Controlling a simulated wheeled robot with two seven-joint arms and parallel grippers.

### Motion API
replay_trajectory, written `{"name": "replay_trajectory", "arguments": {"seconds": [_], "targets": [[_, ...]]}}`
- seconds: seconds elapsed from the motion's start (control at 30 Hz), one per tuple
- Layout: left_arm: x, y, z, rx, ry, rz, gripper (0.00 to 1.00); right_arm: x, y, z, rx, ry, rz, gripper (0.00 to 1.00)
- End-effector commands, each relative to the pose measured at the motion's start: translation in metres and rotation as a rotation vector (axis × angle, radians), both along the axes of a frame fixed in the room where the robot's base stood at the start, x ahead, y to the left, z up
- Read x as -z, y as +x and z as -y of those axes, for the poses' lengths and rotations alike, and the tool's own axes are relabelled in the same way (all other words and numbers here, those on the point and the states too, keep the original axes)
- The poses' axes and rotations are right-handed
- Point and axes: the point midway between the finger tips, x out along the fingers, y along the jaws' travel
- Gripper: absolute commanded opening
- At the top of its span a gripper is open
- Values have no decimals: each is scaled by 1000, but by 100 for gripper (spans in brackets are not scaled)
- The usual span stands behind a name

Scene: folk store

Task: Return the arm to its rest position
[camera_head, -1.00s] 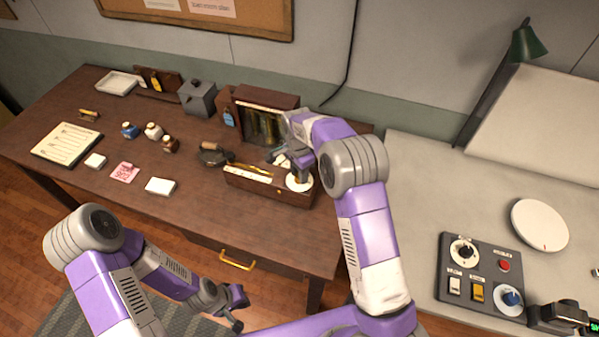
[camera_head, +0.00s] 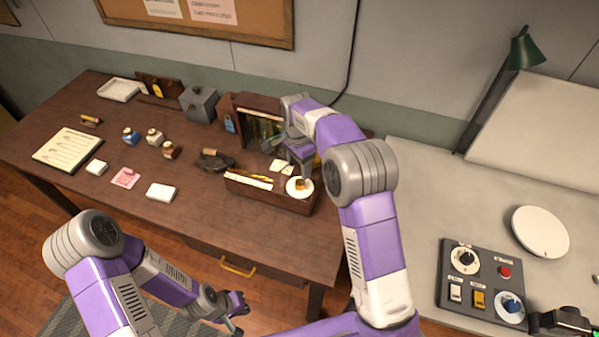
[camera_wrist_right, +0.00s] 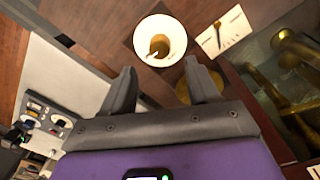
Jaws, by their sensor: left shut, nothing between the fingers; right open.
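My right gripper (camera_head: 290,158) is raised above the desk, over the small wooden tray. In the right wrist view its two fingers (camera_wrist_right: 163,82) are spread with nothing between them. Beyond the fingertips lies a round white dish (camera_wrist_right: 147,57) with a small brass-coloured object (camera_wrist_right: 159,44) on it, apart from the fingers. In the head view the dish (camera_head: 291,189) sits at the right end of the wooden tray (camera_head: 262,196). My left gripper (camera_head: 238,308) hangs low in front of the desk, shut and empty.
A glass-fronted wooden case (camera_head: 262,122) stands close behind my right gripper. A dark iron-like object (camera_head: 214,160), bottles (camera_head: 154,137) and papers (camera_head: 67,148) lie to the left. A control panel (camera_head: 482,280) and a green lamp (camera_head: 527,48) are on the right counter.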

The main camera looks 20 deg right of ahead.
Motion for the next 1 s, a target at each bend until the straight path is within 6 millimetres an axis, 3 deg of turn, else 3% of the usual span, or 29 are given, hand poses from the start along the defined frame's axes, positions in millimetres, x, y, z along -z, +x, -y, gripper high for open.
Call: {"name": "replay_trajectory", "arguments": {"seconds": [0.63, 1.0], "targets": [[-2, 0, 0, 0, 0, 0, 0, -9, 0, 0, 0, 0, 0, 60], [-63, 0, 0, 0, 0, 0, 0, -70, 0, 0, -1, 0, 1, 60]]}}
